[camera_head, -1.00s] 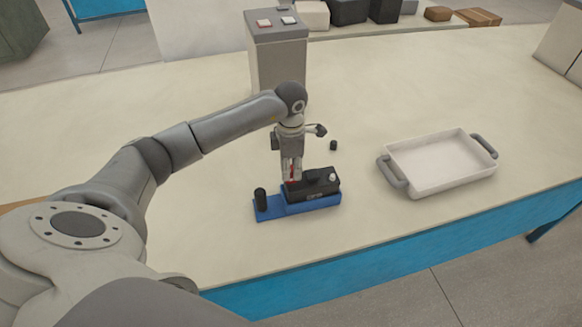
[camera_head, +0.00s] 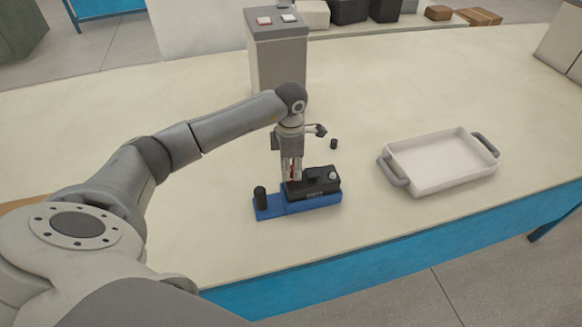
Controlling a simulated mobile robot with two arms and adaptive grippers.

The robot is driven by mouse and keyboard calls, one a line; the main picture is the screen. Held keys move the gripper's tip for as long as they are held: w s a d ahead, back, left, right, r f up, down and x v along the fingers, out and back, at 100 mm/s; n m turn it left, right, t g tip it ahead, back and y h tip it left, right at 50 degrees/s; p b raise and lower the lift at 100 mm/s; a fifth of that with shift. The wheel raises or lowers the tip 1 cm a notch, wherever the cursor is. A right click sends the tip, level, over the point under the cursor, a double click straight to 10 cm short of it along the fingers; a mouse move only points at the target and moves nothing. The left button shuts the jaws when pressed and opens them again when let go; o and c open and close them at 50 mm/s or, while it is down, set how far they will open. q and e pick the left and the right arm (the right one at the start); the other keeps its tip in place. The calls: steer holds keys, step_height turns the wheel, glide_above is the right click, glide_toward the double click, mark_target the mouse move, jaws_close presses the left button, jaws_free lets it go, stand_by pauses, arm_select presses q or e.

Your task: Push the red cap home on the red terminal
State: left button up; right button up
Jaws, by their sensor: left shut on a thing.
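My left gripper (camera_head: 292,176) points down over the left end of the black battery (camera_head: 318,185). It is shut on the red cap (camera_head: 292,172), a small red patch between its fingers. The red terminal is hidden behind the fingers, and I cannot tell whether the cap touches it. The battery sits on a blue base (camera_head: 270,208). A light-coloured terminal (camera_head: 333,175) shows at the battery's right end. My right gripper is not in view.
A black cylinder (camera_head: 260,197) stands on the base's left end. A small black cap (camera_head: 334,144) lies on the table behind the battery. A white tray (camera_head: 440,183) with grey handles is at right. A grey box (camera_head: 277,55) with red and white buttons stands behind.

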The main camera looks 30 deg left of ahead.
arm_select(q)
steer(key=shift+f+b, duration=0.3)
steer(key=shift+f, duration=0.1)
stand_by(0.4)
steer(key=o, duration=1.3)
steer(key=shift+r, duration=0.15)
steer(key=shift+r+p, duration=2.05)
steer(key=shift+r, duration=1.35)
